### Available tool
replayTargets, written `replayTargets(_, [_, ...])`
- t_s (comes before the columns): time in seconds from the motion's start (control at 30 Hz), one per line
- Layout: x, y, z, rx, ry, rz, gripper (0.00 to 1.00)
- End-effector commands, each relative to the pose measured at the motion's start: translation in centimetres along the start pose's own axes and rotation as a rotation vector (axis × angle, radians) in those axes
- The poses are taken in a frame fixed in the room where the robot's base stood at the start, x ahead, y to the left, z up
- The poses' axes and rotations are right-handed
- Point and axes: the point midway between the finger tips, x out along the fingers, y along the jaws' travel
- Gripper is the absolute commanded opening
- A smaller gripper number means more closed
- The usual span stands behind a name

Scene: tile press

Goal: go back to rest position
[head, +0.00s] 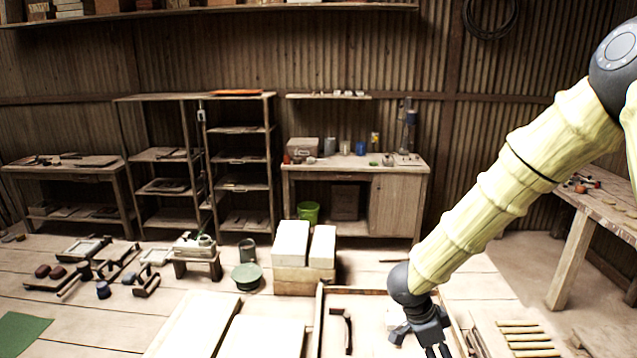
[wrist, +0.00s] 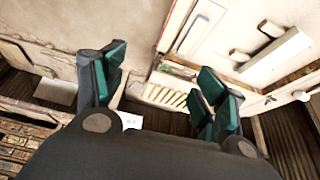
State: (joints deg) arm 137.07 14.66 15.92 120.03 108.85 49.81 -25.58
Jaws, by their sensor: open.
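My gripper (head: 437,350) hangs at the end of my arm, low in the right half of the head view. It points down above a shallow wooden tray (head: 318,318). In the wrist view my gripper (wrist: 158,85) shows its two green-padded fingers spread wide apart. Nothing is between them. The bottom of the gripper is cut off by the head view's lower edge.
A dark-handled tool (head: 347,330) lies in the tray. Pale blocks (head: 291,243) stand on a wooden box behind it. Several sticks (head: 527,338) lie at right, near a wooden table (head: 612,198). Shelves (head: 240,158) and a workbench (head: 355,165) line the back wall.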

Motion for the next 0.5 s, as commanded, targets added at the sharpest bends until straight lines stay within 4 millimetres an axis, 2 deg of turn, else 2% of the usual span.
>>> replayTargets(0.33, [6.4, 1.3, 1.0, -0.158, 0.08, -0.051, 0.72])
replayTargets(0.5, [11.6, 2.8, 2.3, -0.306, 0.124, -0.094, 0.72])
